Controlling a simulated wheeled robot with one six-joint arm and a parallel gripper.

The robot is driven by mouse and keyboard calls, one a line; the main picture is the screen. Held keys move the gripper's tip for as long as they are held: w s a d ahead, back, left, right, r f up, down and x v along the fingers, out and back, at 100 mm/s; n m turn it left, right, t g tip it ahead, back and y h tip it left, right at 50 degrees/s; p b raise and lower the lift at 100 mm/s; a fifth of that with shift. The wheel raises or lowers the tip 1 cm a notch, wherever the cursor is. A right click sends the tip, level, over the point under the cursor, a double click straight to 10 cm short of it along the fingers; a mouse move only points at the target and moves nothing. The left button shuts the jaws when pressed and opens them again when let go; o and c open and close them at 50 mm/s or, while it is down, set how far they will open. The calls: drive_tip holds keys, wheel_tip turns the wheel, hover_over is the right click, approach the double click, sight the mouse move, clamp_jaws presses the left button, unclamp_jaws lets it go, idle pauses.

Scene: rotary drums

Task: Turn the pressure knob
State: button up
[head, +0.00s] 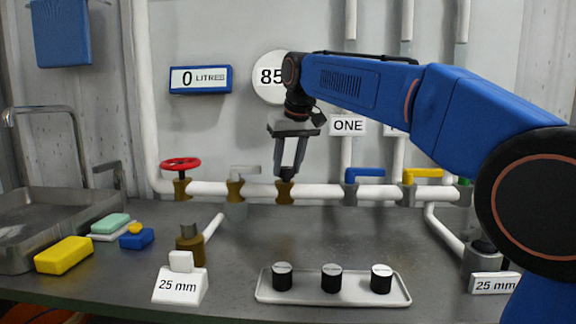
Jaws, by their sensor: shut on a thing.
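My gripper (287,172) reaches down to the white pipe, below the round sign reading "85" (268,77). Its two fingers are closed around the top of a brass fitting (285,192) on the pipe. The fitting's brass body shows just below the fingertips. My blue arm comes in from the right and covers part of the round sign.
A red handwheel (180,163), a grey lever valve (240,172), a blue lever (364,173) and a yellow lever (423,173) sit along the same pipe. A tray (262,293) with three black knobs lies in front. A sink (50,208) is at left.

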drive_tip(key=shift+a+m+h, duration=0.1)
drive_tip(key=shift+m+h, duration=0.6)
drive_tip(key=shift+m, duration=1.1)
drive_tip(key=o, duration=1)
drive_tip(key=shift+s+r, duration=0.1)
drive_tip(key=shift+r, duration=0.05)
drive_tip(key=v, duration=1.7)
drive_tip(key=shift+s+a, duration=0.1)
drive_tip(key=shift+s, duration=0.1)
